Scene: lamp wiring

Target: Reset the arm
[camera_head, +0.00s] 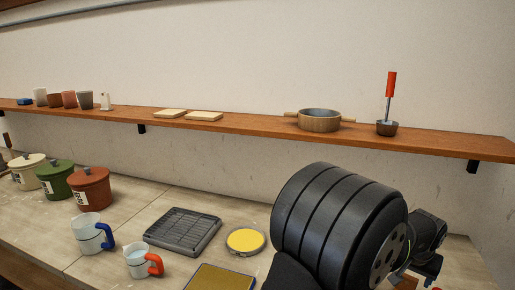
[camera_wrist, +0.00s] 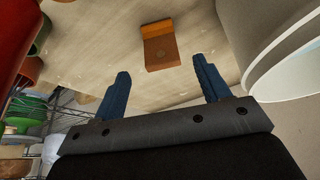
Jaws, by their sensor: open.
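My gripper (camera_wrist: 163,88) shows in the wrist view with its two blue fingers wide apart. Nothing is between the fingertips. An orange-brown block-like piece (camera_wrist: 161,52) lies on the pale surface beyond the fingertips, apart from them. In the head view my dark arm fills the lower right, and the gripper's fingers cannot be made out there. The arm hides part of the table (camera_head: 140,190) behind it.
A wall shelf (camera_head: 250,122) holds cups, two pale slabs, a pot (camera_head: 319,121) and a red-handled tool (camera_head: 390,85). Lidded pots (camera_head: 90,190), two mugs (camera_head: 92,236), a dark grey tray (camera_head: 183,232) and a yellow disc (camera_head: 246,240) stand on the table.

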